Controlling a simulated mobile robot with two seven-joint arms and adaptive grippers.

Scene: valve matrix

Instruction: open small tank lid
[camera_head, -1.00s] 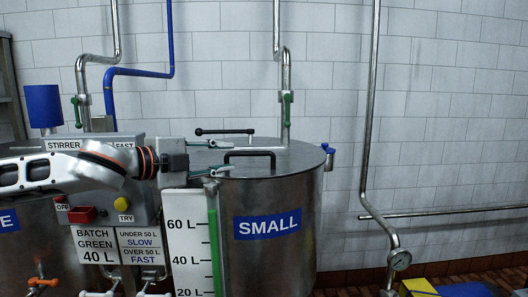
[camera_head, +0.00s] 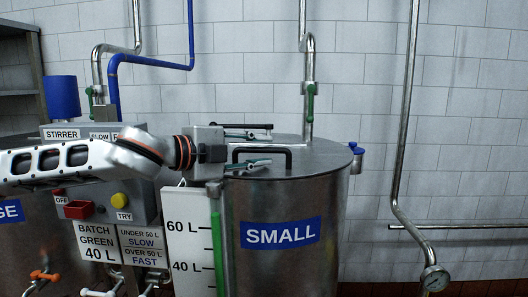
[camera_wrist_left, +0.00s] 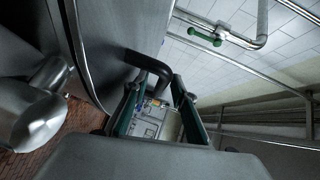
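The small tank (camera_head: 290,262) is a steel drum with a blue SMALL label, and its flat round lid (camera_head: 318,158) lies shut on top. A black bar handle (camera_head: 284,151) stands on the lid near its front. My left gripper (camera_head: 262,149) is open at the left part of this handle, its green fingers spread on the near and far sides. In the left wrist view, the black handle (camera_wrist_left: 148,63) reaches in toward the gap between the open fingers (camera_wrist_left: 158,88). I cannot tell whether they touch it. My right gripper is not in view.
Another black bar (camera_head: 240,126) lies behind the handle. A grey stirrer box (camera_head: 140,200) with a yellow button and a level gauge (camera_head: 188,230) stand left. A steel pipe with a green valve handle (camera_head: 310,103) rises behind the lid. Blue fittings (camera_head: 356,158) stick out at right.

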